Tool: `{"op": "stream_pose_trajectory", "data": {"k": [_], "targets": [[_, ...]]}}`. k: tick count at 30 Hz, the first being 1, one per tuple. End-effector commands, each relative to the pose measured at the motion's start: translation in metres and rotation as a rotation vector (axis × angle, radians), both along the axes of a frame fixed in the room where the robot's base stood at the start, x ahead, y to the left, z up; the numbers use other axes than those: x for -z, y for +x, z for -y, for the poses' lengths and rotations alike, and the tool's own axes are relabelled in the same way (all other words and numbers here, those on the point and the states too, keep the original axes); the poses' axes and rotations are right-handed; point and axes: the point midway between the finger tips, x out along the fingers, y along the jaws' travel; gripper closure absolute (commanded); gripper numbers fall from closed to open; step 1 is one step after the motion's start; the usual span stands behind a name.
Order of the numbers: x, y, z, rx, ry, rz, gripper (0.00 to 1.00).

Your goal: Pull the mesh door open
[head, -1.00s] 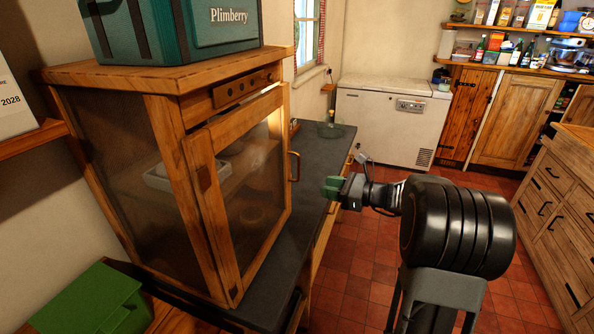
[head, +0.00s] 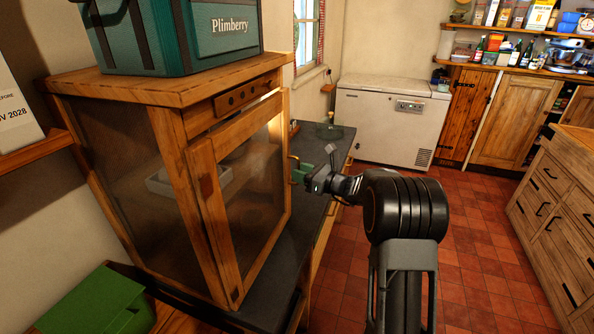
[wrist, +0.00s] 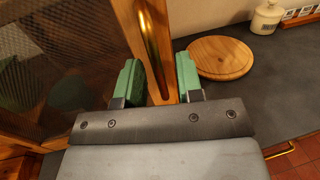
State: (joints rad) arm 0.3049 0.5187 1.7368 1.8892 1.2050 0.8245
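The mesh door (head: 255,195) is the wood-framed front of a pine cabinet on a dark worktop. It looks shut. Its brass handle (wrist: 152,45) is an upright bar on the door's right edge; in the head view the handle (head: 294,168) is partly hidden by my gripper. My gripper (wrist: 162,78) has green fingertips that are apart, with the lower handle and the door's edge showing between them. In the head view my gripper (head: 315,172) is right at the handle. I cannot tell whether a finger touches it.
A round wooden board (wrist: 221,57) and a cream jar (wrist: 267,17) lie on the worktop (wrist: 285,75) beyond the gripper. A teal box (head: 190,35) stands on the cabinet. A green box (head: 95,303) is at lower left. The tiled floor (head: 465,230) is clear on the right.

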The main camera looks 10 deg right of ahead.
Motion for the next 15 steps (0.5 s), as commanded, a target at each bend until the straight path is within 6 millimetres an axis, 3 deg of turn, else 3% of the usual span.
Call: {"op": "stream_pose_trajectory", "data": {"k": [15], "targets": [[0.0003, 0.0088, -0.0089, 0.001, 0.0, 0.0, 0.66]]}}
